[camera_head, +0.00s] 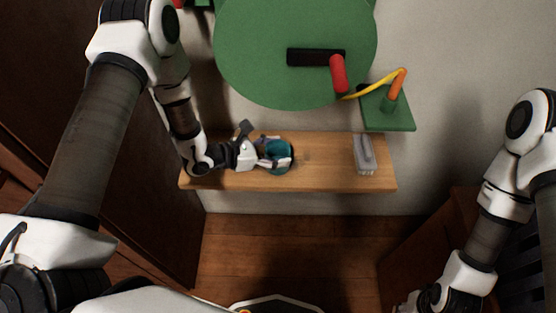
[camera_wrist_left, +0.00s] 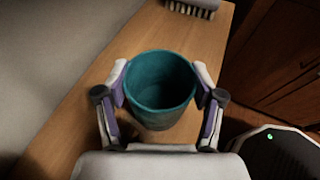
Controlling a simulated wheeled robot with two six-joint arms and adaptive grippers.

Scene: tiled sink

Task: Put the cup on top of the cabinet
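A teal cup (camera_head: 280,152) is upright at the left-middle of a wooden cabinet top or shelf (camera_head: 325,180). My left gripper (camera_head: 272,153) reaches it from the left. In the left wrist view the cup (camera_wrist_left: 160,88) sits between the two fingers of the left gripper (camera_wrist_left: 162,85), which press against its sides. Its open rim faces the camera and the inside looks empty. I cannot tell whether its base touches the wood. My right gripper (camera_head: 418,304) is low at the right, mostly cut off by the bottom edge, so its fingers do not show.
A grey brush (camera_head: 364,154) lies on the right part of the wood; it also shows in the left wrist view (camera_wrist_left: 190,8). Above are a large green disc (camera_head: 295,25) with a red-handled crank and a green block (camera_head: 388,115) with a yellow-orange piece. Wood between cup and brush is clear.

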